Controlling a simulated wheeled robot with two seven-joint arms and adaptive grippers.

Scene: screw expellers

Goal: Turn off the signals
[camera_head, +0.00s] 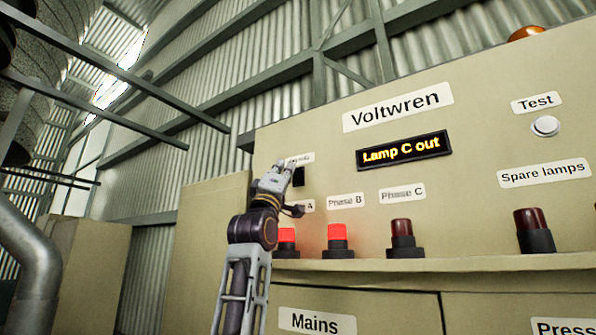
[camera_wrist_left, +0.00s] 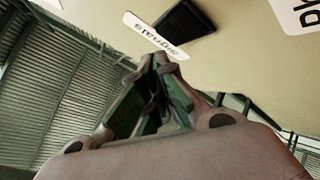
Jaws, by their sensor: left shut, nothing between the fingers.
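A black switch (camera_head: 298,176) sits on the beige panel below a small label, partly covered by my left gripper (camera_head: 285,168). In the left wrist view the label reads "Signals" (camera_wrist_left: 152,36), upside down, beside the black rocker-like switch (camera_wrist_left: 186,20). My left gripper (camera_wrist_left: 163,62) is shut and empty, its fingertips close to the label and switch; I cannot tell if they touch. Whether the switch is on or off is not clear. The Phase A lamp (camera_head: 287,236) and Phase B lamp (camera_head: 337,232) are bright red. The Phase C lamp (camera_head: 402,228) is dark.
A display (camera_head: 404,150) reads "Lamp C out". A round Test button (camera_head: 546,126) is at upper right. A dark spare lamp (camera_head: 530,218) stands on the ledge (camera_head: 450,265), which juts out below the lamps. A pipe (camera_head: 25,250) is at far left.

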